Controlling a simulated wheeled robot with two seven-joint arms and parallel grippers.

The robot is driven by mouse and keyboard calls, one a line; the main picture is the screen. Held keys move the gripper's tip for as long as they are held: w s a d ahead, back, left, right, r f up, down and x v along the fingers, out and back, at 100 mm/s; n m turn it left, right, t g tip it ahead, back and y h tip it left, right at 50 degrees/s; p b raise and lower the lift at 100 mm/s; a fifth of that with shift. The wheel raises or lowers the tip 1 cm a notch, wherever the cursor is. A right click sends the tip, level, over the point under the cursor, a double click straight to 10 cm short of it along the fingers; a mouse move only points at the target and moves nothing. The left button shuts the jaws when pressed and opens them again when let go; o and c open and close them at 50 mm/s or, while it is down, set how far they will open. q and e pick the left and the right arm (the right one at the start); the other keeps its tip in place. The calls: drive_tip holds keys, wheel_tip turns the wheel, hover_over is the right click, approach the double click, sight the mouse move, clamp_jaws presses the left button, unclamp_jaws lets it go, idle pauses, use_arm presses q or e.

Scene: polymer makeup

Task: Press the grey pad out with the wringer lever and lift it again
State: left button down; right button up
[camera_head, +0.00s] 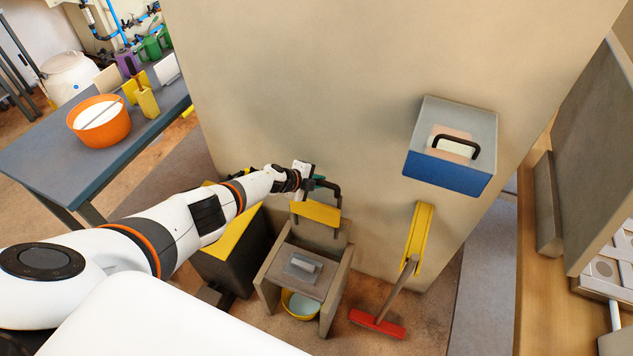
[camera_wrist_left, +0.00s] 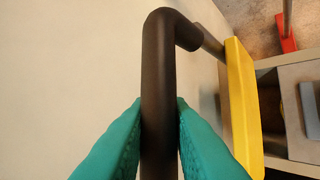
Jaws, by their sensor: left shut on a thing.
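The wringer (camera_head: 265,285) is a grey box-like stand near the wall's foot, with a yellow press plate (camera_head: 316,212) raised above it. Its dark bent lever handle (camera_head: 334,188) rises from the plate, and it also shows in the left wrist view (camera_wrist_left: 158,60). My left gripper (camera_head: 317,183) is shut on this handle, its teal fingers (camera_wrist_left: 160,130) on either side of the dark bar. The grey pad (camera_head: 303,265) lies on the wringer's bed, apart from the plate. My right gripper is not in view.
A yellow-rimmed bowl (camera_head: 299,306) stands under the wringer bed. A dark box with a yellow edge (camera_head: 225,262) is left of it. A red-headed squeegee (camera_head: 377,323) leans at right, below a blue-fronted wall box (camera_head: 444,172). A table (camera_head: 45,165) with an orange bucket (camera_head: 103,128) stands at upper left.

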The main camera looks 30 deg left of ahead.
use_arm(q)
drive_tip(key=c, duration=1.5)
unclamp_jaws()
drive_tip(key=shift+w+r, duration=0.25)
drive_tip(key=shift+w, duration=0.05)
drive_tip(key=shift+o, duration=0.9)
drive_tip(key=shift+f, duration=0.15)
drive_tip(key=shift+s, duration=0.1)
drive_tip(key=p+v, duration=0.7)
drive_tip(key=v, duration=0.5)
drive_tip(key=shift+d, duration=0.1)
